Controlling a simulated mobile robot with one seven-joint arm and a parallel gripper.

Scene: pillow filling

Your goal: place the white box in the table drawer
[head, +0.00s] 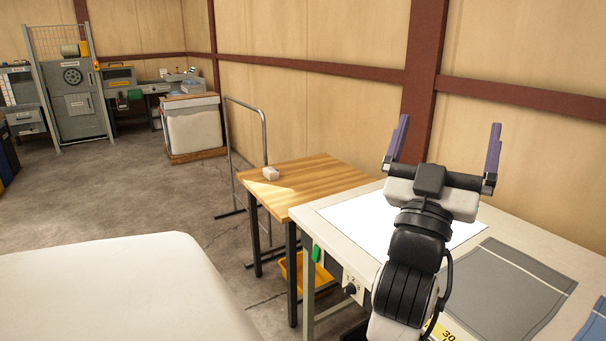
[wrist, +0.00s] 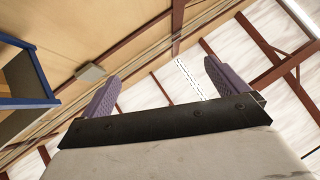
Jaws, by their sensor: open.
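A small white box (head: 270,173) lies on the left part of a wooden-topped table (head: 318,184) in the head view. My gripper (head: 443,145) is raised above the white worktable to the right, its two purple fingers spread wide and empty. The box is well to the left of it and apart from it. In the wrist view my gripper (wrist: 160,92) points up at the ceiling and wall, with nothing between its fingers. No drawer can be made out in either view.
A metal rail frame (head: 265,130) stands behind the wooden table, and a yellow bin (head: 291,268) is below. A large white surface (head: 110,290) fills the lower left. Open floor lies beyond.

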